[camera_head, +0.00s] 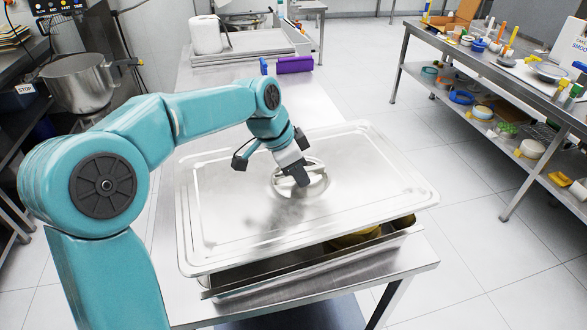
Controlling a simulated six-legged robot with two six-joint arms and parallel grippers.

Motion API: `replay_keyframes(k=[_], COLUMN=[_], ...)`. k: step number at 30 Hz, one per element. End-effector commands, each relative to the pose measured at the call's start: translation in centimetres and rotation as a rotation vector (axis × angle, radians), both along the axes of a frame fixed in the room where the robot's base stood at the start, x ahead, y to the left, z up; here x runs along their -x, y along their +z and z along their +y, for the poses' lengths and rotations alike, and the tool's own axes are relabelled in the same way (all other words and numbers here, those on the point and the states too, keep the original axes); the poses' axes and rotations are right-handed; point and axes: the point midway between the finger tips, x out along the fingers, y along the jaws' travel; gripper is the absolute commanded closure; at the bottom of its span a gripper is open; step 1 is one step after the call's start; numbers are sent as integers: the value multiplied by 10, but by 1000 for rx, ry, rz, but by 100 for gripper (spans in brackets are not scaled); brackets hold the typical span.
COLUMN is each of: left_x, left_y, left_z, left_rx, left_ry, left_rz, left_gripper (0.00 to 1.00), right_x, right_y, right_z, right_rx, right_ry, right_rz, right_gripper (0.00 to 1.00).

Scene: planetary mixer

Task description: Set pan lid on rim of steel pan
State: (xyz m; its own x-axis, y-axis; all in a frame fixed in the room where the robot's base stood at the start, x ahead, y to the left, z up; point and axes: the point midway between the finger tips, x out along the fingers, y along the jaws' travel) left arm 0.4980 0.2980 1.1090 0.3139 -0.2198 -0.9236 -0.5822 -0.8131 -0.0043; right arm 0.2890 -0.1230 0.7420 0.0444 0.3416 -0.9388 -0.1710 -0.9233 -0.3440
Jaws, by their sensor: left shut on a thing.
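The pan lid (375,180) is a large flat steel sheet with a raised rim and a round recess with a handle near its middle. My left gripper (301,178) reaches down to that handle and is shut on it. The lid is above the steel pan (300,275), slightly turned relative to it, with a dark gap at the front and right. Whether the lid touches the pan's far rim is hidden. Something yellowish (355,237) shows inside the pan under the lid's front edge. My right gripper is not in view.
The pan stands on a steel table (400,262). Behind the lid lie a purple roll (294,64), a paper roll (206,35) and trays (250,48). A mixer bowl (80,82) is at the left. A cluttered bench (480,62) stands right, across open floor.

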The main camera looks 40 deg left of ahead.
Motion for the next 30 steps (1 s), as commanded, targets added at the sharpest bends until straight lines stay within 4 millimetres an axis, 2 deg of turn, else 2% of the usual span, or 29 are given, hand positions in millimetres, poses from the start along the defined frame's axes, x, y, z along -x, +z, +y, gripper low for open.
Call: replay_keyframes(k=[11, 24, 30], left_x=[0, 0, 0], left_y=[-4, -41, -49], left_z=[-2, -1, 1], left_rx=[2, 2, 2], left_ry=[2, 2, 3], left_rz=[-5, -5, -6], left_gripper=[100, 100, 100], right_x=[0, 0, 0], right_y=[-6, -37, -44], right_z=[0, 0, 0], right_rx=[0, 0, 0], right_ry=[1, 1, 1], right_rz=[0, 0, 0], right_gripper=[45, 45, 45])
